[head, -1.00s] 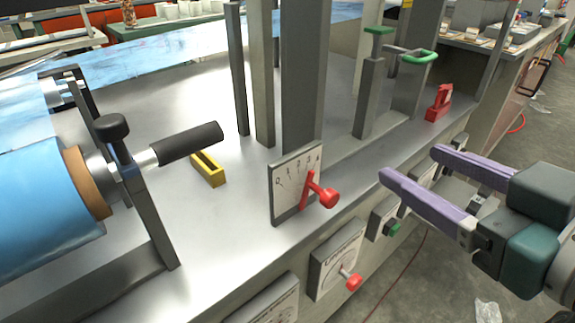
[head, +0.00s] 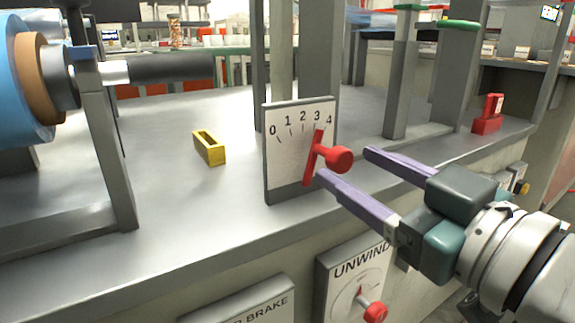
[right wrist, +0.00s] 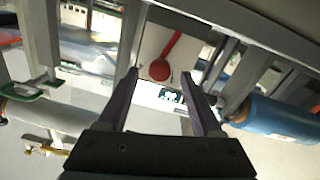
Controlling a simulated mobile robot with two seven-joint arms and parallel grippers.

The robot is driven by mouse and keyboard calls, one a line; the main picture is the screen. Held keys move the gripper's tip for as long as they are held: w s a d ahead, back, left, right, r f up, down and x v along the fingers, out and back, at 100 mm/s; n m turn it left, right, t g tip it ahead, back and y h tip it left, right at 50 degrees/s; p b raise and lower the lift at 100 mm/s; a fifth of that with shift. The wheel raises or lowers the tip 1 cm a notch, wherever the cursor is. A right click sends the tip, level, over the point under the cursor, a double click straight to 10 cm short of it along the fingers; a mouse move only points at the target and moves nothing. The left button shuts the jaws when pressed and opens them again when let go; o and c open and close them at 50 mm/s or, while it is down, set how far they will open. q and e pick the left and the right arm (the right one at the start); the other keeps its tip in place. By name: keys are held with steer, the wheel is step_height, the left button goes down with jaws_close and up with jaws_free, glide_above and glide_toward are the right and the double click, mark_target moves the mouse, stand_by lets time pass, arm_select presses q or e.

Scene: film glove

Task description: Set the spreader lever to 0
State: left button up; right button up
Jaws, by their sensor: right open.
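The spreader lever (head: 311,160) is a red arm with a round red knob (head: 339,159) on a white dial plate (head: 286,152) marked 0 to 4. Its upper end points at about 3, close to the 4. My right gripper (head: 343,163) is open, with purple fingers, just to the right of and in front of the knob; I see no contact. In the right wrist view the red knob (right wrist: 160,70) shows ahead, between the lines of the two fingers and beyond their tips. My left gripper is out of view.
Below the table edge are an UNWIND panel (head: 350,282) with a red knob (head: 375,312) and a BRAKE panel (head: 245,308). A yellow block (head: 209,148) lies on the metal table left of the dial. Grey posts (head: 318,60) stand behind it. A blue roll (head: 22,85) is at left.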

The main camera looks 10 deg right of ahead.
mark_target(345, 163)
steer(key=shift+b+x, duration=0.5)
steer(key=shift+x, duration=1.6)
jaws_close()
